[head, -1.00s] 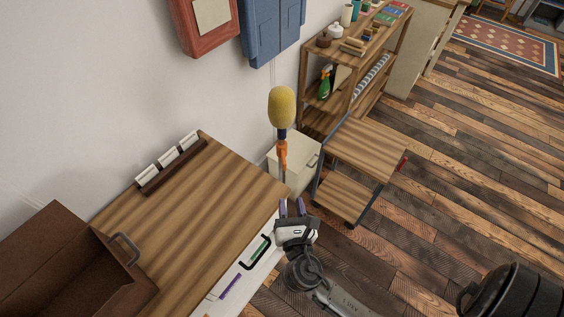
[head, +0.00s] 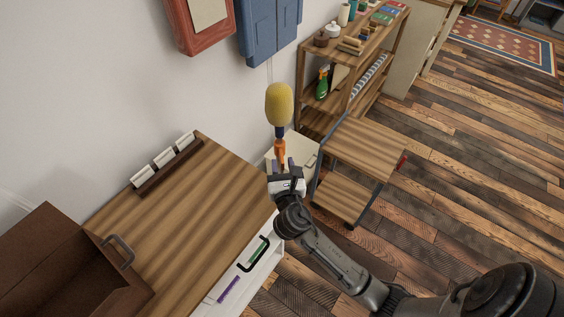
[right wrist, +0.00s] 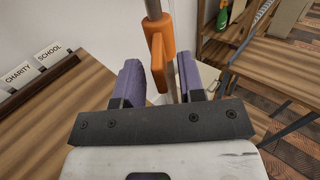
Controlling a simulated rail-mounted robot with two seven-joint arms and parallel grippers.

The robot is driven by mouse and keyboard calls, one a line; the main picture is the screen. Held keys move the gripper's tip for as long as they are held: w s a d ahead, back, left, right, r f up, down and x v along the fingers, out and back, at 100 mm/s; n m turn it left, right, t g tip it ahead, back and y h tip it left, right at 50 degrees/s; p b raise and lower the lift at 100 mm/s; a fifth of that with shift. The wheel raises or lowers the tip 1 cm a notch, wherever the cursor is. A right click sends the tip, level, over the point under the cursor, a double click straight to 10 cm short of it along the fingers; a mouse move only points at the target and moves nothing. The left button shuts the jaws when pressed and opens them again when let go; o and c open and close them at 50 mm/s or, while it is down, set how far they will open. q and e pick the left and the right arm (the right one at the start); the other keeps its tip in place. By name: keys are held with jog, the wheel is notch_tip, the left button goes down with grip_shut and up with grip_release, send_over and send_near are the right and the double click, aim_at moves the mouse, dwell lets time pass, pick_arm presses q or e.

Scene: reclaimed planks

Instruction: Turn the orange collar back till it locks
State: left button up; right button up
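A yellow duster head (head: 279,104) stands upright on a thin pole with a dark neck below it. The orange collar (head: 280,149) sits on this pole under the neck. In the right wrist view the orange collar (right wrist: 159,33) has a lever-like part hanging down one side of the grey pole (right wrist: 154,8). My right gripper (head: 279,165) is open just below and in front of the collar. In the right wrist view its two purple fingers (right wrist: 159,75) stand left and right of the collar's lower part, with visible gaps. My left gripper is not in view.
A wooden-topped cabinet (head: 170,225) with an open drawer stands at left, bearing a brown box (head: 60,265) and a card rack (head: 165,168). Behind the collar are a cream cabinet (head: 300,146), a wooden cart (head: 358,148) and a shelf (head: 343,68). Floor at right is clear.

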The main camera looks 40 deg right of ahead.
jog(key=shift+x, duration=0.8)
jog(key=shift+c, duration=0.2)
grip_shut()
